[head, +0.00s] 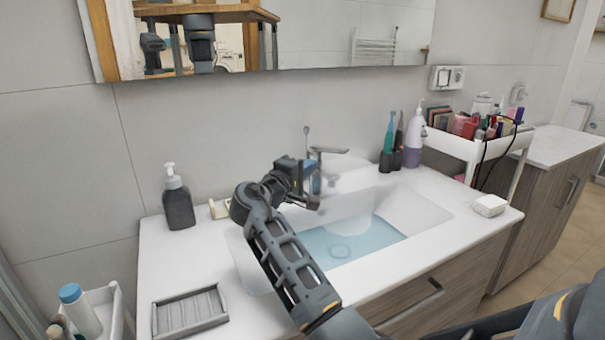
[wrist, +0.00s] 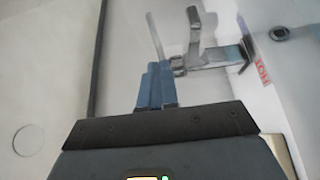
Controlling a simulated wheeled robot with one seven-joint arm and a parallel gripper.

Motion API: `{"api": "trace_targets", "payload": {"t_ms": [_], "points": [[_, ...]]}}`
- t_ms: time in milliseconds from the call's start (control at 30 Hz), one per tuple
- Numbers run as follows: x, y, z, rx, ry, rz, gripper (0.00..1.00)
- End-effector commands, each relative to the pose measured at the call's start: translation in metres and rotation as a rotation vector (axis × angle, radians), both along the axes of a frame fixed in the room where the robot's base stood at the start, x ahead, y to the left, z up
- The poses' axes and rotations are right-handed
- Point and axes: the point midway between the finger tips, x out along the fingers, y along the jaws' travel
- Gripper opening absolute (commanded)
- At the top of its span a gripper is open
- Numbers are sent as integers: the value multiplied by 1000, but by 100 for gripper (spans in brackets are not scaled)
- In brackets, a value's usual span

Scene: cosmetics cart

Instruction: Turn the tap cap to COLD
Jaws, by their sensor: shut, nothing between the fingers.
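The chrome tap (head: 328,151) stands behind the basin, its flat lever cap pointing right in the head view. In the wrist view the tap (wrist: 212,57) shows with its lever cap (wrist: 195,24) near the top, and a red HOT label (wrist: 262,72) beside it. My gripper (head: 313,178) is at the tap, just left of its body in the head view. Its blue fingers (wrist: 155,86) are shut together and empty, close beside the tap body; I cannot tell if they touch it. No COLD label is visible; my arm hides part of the tap.
The white basin (head: 408,212) holds water. A dark soap dispenser (head: 179,206) stands left. Toothbrushes (head: 389,142) and a lilac pump bottle (head: 413,143) stand right of the tap. A grey soap tray (head: 190,311) lies front left, a white soap bar (head: 490,205) right.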

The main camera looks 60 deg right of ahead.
Motion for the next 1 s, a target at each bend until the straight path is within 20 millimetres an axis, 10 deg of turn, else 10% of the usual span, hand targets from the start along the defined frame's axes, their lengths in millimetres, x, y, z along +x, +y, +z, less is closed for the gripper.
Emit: {"api": "trace_targets", "payload": {"t_ms": [400, 1000], "points": [[-2, -72, -2, 1, -1, 0, 0], [-5, -88, -1, 0, -1, 0, 0]]}}
